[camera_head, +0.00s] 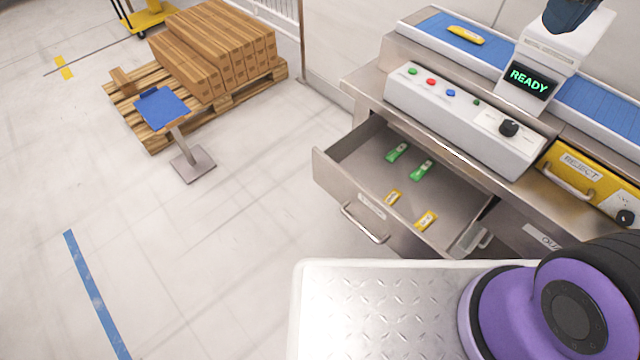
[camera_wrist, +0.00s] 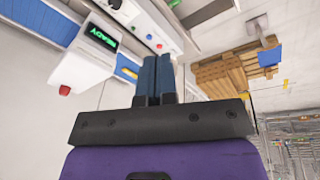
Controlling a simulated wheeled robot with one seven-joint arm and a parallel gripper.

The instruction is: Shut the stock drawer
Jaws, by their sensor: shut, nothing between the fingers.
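The stock drawer (camera_head: 351,205) is a grey metal drawer under the workbench, pulled well out in the head view. Its bar handle (camera_head: 365,224) is on the front panel, beside a label too small to read. Inside lie two green items (camera_head: 422,170) and two yellow items (camera_head: 426,220), apart from each other. My purple arm is at the lower right of the head view.
A control box (camera_head: 465,118) with coloured buttons and a conveyor (camera_head: 610,100) with a READY display (camera_head: 528,80) stand on the bench. A yellow REJECT drawer (camera_head: 575,172) is at right. A pallet of boxes (camera_head: 215,50) and a blue-topped stand (camera_head: 162,108) are at left. The floor before the drawer is clear.

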